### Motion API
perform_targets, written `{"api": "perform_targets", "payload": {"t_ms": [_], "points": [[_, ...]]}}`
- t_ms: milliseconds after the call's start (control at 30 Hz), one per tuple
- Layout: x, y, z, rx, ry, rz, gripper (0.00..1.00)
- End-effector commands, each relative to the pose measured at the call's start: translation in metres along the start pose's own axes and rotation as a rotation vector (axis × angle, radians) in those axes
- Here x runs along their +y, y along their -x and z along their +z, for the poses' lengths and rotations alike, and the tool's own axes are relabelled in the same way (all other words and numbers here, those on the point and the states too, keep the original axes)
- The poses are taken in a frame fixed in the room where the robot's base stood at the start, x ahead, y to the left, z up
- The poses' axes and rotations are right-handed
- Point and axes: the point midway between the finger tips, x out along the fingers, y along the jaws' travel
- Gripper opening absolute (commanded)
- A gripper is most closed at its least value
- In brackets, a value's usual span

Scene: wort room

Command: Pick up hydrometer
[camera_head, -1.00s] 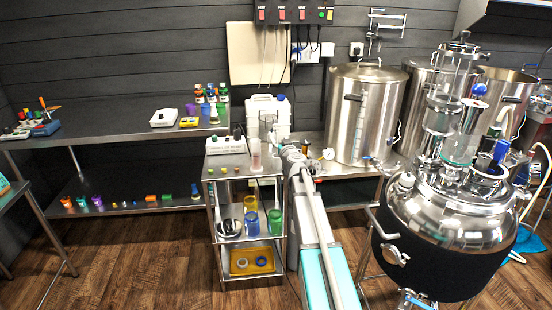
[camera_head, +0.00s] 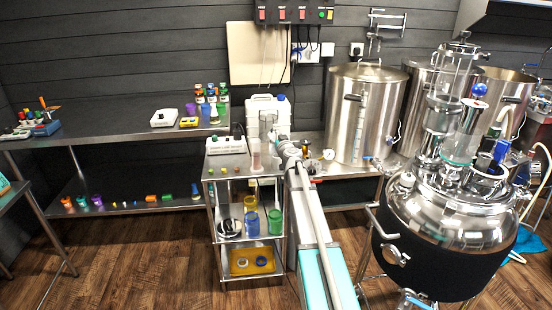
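I cannot make out the hydrometer for certain. A clear upright cylinder (camera_head: 256,157) stands on the top shelf of the steel trolley (camera_head: 224,181), and any thin tube inside it is too small to tell. My arm reaches forward from the bottom of the view to the trolley's right side. Its far end is at the trolley top, just right of the cylinder, in front of the white canister. My gripper's fingers are too small and too overlapped there to tell apart, so I cannot see whether they hold anything or touch the cylinder.
A white canister (camera_head: 268,108) stands behind the trolley top, and a white device (camera_head: 226,145) sits at its left. Coloured beakers (camera_head: 275,222) stand on the middle shelf. Steel vessels (camera_head: 366,112) and a jacketed reactor (camera_head: 445,215) crowd the right.

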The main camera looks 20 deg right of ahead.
Motion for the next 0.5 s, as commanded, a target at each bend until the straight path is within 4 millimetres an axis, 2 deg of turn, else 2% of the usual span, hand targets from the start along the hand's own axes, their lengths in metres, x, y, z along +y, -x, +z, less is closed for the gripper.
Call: {"api": "perform_targets", "payload": {"t_ms": [33, 267, 300, 500], "points": [[0.0001, 0.0000, 0.0000, 0.000, 0.000, 0.000, 0.45], [0.0001, 0.0000, 0.0000, 0.000, 0.000, 0.000, 0.03], [0.0001, 0.0000, 0.0000, 0.000, 0.000, 0.000, 0.00], [0.0000, 0.0000, 0.0000, 0.000, 0.000, 0.000, 0.00]]}}
